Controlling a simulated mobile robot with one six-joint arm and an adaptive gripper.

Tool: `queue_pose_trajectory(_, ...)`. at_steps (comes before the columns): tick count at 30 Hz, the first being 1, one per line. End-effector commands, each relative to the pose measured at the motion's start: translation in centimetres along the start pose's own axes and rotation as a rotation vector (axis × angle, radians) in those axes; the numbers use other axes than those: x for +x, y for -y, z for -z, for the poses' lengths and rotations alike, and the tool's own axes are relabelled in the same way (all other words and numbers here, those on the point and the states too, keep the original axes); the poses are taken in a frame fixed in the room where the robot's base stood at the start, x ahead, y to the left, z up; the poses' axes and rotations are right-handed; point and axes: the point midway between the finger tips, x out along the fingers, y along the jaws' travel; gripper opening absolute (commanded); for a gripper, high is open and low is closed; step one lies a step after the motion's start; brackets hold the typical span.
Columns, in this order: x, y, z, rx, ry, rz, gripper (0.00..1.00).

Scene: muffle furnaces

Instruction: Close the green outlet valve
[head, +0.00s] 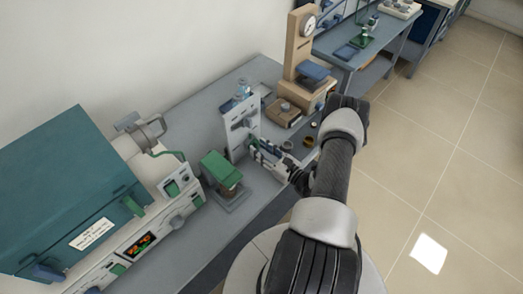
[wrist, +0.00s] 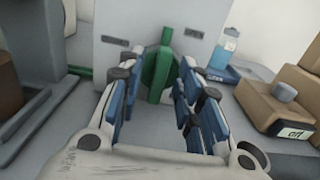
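The green outlet valve (wrist: 163,68) is on the front of an upright pale panel (wrist: 118,50), its narrow green handle standing about vertical in the wrist view. My gripper (wrist: 157,78) is open, with blue-padded fingers to the left and right of the valve. A gap shows on each side, and I cannot tell if the fingertips touch it. In the head view my gripper (head: 262,152) is at the pale panel (head: 243,124); the valve handle cannot be made out there.
A green-topped device (head: 221,168) stands left of my gripper, and a teal furnace (head: 75,190) farther left. A small blue bottle (wrist: 228,48) and a tan box (wrist: 270,106) are to the right in the wrist view. Open floor (head: 440,190) lies right of the bench.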

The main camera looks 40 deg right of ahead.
Motion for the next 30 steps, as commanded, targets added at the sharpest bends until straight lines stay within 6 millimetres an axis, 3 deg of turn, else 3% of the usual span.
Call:
queue_pose_trajectory(6, 0.02, 0.03, -0.03, 0.0, 0.0, 0.0, 0.33)
queue_pose_trajectory(21, 0.0, 0.01, -0.01, 0.0, 0.0, 0.0, 0.0)
queue_pose_trajectory(30, 0.0, 0.0, 0.0, -0.004, 0.0, 0.0, 0.0)
